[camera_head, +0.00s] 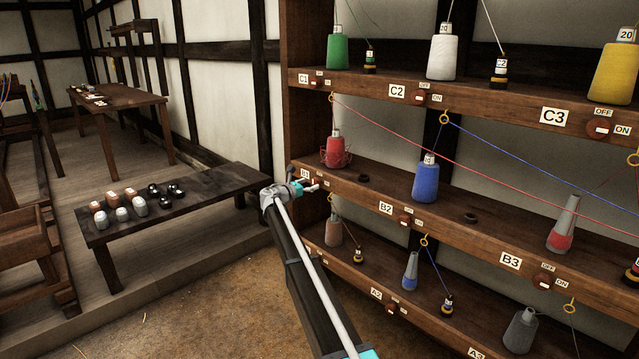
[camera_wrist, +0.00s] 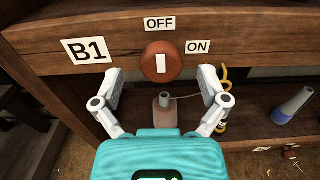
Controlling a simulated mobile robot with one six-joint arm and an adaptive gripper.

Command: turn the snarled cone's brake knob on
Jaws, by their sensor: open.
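The snarled cone is the red cone (camera_head: 335,149) on the middle shelf at B1, with loose red loops around its base. Its brake knob (camera_wrist: 161,62) is a round brown disc on the shelf edge, right of the B1 label (camera_wrist: 87,51). The knob's white mark stands upright, toward the OFF label (camera_wrist: 160,23); the ON label (camera_wrist: 198,47) is to its right. My gripper (camera_wrist: 160,78) is open and empty, with one finger on each side of the knob, apart from it in the picture. In the head view my gripper (camera_head: 306,187) partly hides this knob.
Other cones stand on the shelves, including a blue cone (camera_head: 426,180) at B2 and a brown cone (camera_head: 333,230) below. Red and blue yarns cross the rack's front through hooks. A low bench (camera_head: 200,195) with several small items stands left of my arm.

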